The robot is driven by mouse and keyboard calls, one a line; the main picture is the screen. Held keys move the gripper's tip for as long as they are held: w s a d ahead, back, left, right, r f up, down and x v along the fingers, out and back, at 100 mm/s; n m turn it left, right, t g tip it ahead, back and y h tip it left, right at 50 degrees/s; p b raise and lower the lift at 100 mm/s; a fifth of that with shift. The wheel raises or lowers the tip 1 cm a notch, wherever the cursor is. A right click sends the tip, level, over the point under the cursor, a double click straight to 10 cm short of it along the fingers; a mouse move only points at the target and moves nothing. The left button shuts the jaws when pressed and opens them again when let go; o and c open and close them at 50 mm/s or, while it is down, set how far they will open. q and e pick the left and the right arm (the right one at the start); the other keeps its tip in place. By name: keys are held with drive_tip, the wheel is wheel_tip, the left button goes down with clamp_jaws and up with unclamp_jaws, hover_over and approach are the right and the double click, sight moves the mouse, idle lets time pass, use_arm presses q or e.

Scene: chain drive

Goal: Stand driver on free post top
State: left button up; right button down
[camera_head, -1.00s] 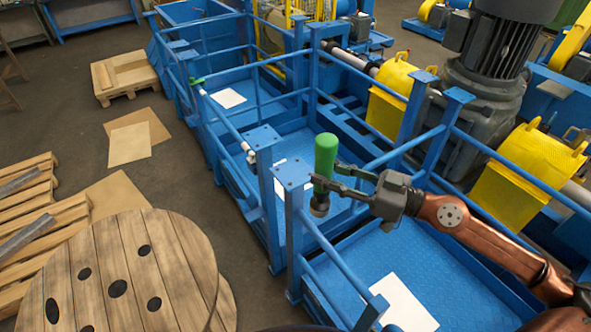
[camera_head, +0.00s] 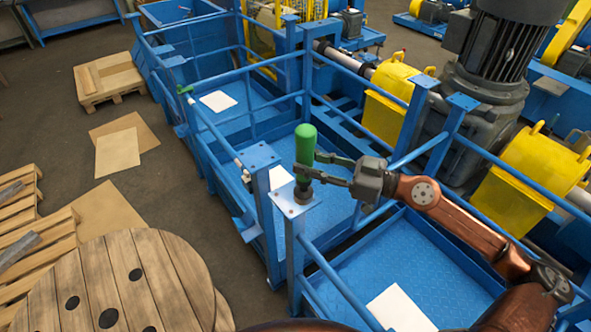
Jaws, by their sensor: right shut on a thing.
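The driver has a green handle (camera_head: 305,146) and a dark lower end (camera_head: 303,192). It is upright, with its lower end over the near post top (camera_head: 288,205), a flat blue-grey plate. The lower end appears to meet the plate; I cannot tell whether it touches. My right gripper (camera_head: 303,170) is shut on the driver from the right, around the lower handle. A second post top (camera_head: 258,154), just behind and left, is bare. My left gripper is not in view.
Blue railings (camera_head: 345,298) run around the platform. A white sheet (camera_head: 400,309) lies on its floor. A small green-ended thing (camera_head: 184,89) is on the left rail. Yellow covers (camera_head: 520,180) and a large motor (camera_head: 490,90) stand at right. A wooden spool (camera_head: 110,285) stands at lower left.

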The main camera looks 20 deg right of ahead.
use_arm(q)
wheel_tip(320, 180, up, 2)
drive_tip(key=shift+p, duration=0.85)
use_arm(e)
drive_tip(key=w+f, duration=1)
drive_tip(key=f, duration=0.1)
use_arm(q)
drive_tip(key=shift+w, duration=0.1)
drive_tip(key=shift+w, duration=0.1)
use_arm(e)
drive_tip(key=c, duration=1.5)
unclamp_jaws()
drive_tip(key=shift+f, duration=0.2)
